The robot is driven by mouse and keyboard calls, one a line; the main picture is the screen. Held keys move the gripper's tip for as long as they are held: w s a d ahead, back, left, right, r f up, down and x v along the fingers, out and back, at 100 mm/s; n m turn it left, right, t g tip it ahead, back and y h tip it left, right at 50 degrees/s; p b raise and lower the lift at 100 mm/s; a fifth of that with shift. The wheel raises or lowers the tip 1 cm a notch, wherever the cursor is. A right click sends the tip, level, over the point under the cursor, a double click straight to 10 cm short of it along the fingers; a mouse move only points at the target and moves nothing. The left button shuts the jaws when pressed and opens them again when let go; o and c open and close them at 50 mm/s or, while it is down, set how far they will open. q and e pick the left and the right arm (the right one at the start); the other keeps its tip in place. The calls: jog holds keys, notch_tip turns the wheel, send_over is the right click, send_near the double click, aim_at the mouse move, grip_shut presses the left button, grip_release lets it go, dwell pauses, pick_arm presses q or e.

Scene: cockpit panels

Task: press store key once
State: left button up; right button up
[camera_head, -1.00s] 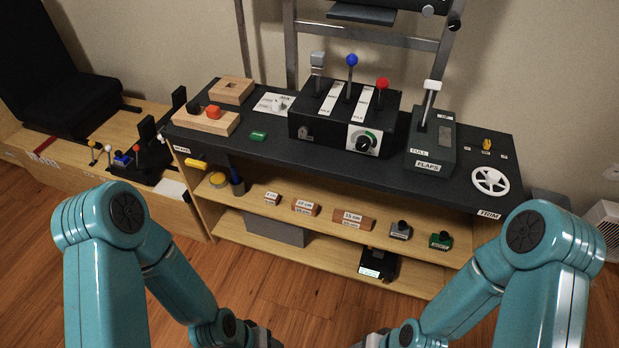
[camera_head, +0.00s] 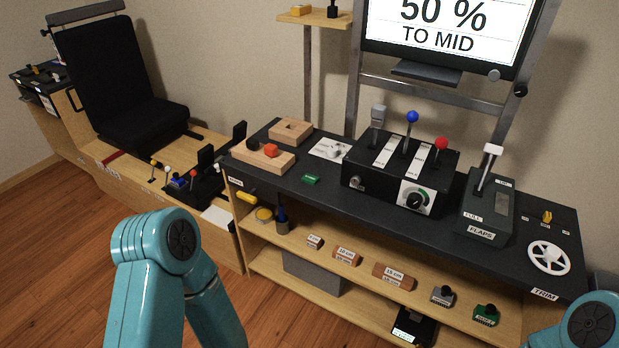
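No key with a readable "store" label shows, so I cannot tell which control it is. My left arm shows at the lower left and a bit of my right arm at the lower right. Both grippers are out of the picture, below the frame.
A screen (camera_head: 445,30) reading "50 % TO MID" stands behind the console. A black seat (camera_head: 120,90) with a side console (camera_head: 190,180) is at left. Shelves (camera_head: 345,285) under the console hold labelled wooden blocks and small parts. Wood floor (camera_head: 60,250) is free at left.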

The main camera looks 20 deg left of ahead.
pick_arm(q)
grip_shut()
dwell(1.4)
